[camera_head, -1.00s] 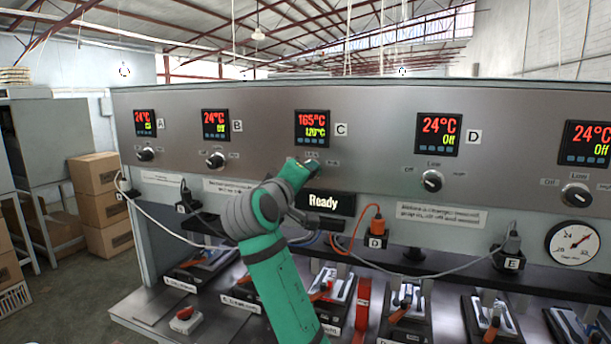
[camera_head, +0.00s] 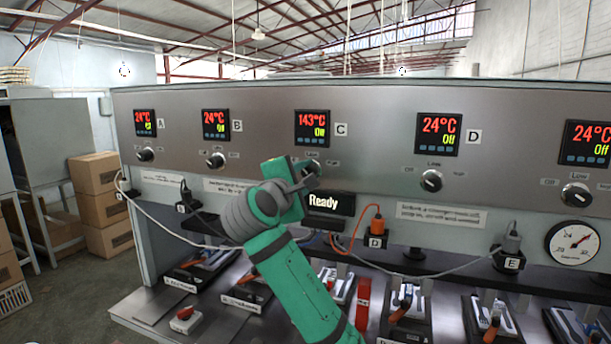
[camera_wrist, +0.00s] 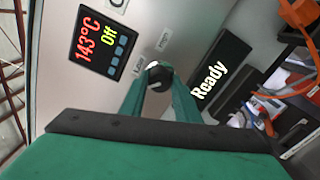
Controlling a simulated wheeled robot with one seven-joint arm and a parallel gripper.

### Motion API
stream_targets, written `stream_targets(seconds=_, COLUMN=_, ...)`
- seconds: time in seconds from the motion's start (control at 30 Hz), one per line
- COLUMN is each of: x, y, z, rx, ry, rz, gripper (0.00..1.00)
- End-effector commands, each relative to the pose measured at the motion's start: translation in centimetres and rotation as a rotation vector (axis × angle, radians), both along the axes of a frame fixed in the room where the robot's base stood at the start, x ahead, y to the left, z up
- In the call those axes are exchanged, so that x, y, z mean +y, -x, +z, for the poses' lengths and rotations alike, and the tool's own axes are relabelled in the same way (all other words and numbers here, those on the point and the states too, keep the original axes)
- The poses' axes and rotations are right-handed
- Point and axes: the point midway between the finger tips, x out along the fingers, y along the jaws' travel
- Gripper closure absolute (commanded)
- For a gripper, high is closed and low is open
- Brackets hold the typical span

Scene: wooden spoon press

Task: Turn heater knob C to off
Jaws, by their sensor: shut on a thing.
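The heater C display (camera_head: 312,128) reads 143°C in red with a green line below it; in the wrist view the same display (camera_wrist: 98,42) shows that line as Off. Knob C (camera_wrist: 158,77) is a dark round knob on the steel panel below the display. My gripper (camera_head: 311,171) is at the knob in the head view, partly covering it. In the wrist view my gripper (camera_wrist: 160,80) has its two green fingers on either side of the knob, shut on it. The knob's pointer direction is hard to make out.
Displays and knobs A, B and D sit along the same panel; knob D (camera_head: 431,181) is to the right. A black Ready sign (camera_head: 329,203) is just below knob C. An orange plug (camera_head: 377,226) with its cable is lower right. Presses (camera_head: 405,301) line the lower shelf.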

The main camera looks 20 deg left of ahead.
Motion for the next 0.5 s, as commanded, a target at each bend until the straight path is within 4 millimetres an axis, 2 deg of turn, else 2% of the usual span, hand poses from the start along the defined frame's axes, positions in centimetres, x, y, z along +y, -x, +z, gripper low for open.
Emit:
stream_targets(seconds=0.2, x=0.09, y=0.02, z=-0.13, rx=0.008, ry=0.146, rz=0.001, gripper=0.93)
stream_targets(seconds=0.5, x=0.09, y=0.00, z=-0.19, rx=0.011, ry=0.255, rz=0.001, gripper=0.93)
